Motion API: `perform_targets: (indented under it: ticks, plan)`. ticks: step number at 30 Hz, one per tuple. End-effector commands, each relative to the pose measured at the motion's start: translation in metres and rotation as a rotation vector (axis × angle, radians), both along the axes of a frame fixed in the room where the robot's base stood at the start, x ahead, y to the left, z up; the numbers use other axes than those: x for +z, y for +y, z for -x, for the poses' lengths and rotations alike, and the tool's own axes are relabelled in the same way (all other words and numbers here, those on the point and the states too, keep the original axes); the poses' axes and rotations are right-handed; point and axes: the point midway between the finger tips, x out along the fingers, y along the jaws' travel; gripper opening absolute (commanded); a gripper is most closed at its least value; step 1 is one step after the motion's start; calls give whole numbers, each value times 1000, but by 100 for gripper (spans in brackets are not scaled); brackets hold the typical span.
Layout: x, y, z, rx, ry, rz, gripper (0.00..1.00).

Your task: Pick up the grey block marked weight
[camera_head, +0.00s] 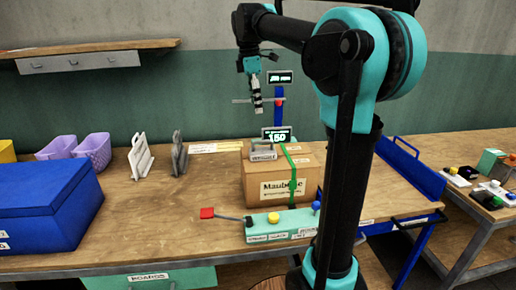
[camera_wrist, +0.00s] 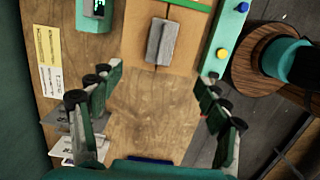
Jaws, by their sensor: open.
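The grey block (camera_head: 262,153), with a label on its front and a handle-like top, sits on the cardboard box (camera_head: 265,190). The label is too small to read for certain. In the wrist view the block (camera_wrist: 161,42) lies near the top of the picture, on the box's top face, beyond my fingertips. My gripper (camera_head: 258,103) hangs above and behind the box in the head view. In the wrist view my gripper (camera_wrist: 160,78) has its fingers spread wide with nothing between them, and bare table shows below. It is apart from the block.
A teal control bar (camera_head: 283,222) with yellow and blue buttons lies in front. A blue bin (camera_head: 45,212) is at left. Wooden tabletop between is partly clear.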

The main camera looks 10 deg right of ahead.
Motion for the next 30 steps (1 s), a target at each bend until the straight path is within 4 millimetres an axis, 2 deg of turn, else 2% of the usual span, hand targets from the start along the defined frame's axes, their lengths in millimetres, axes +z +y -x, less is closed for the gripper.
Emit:
perform_targets:
  ticks: [5, 18, 26, 30]
  plan:
    - [-22, -3, 0, 6, 2, 1, 76]
    - [-104, -13, 0, 4, 1, 0, 76]
    - [-122, -15, 1, 4, 1, 0, 76]
    - [-140, -17, 2, 4, 1, 0, 76]
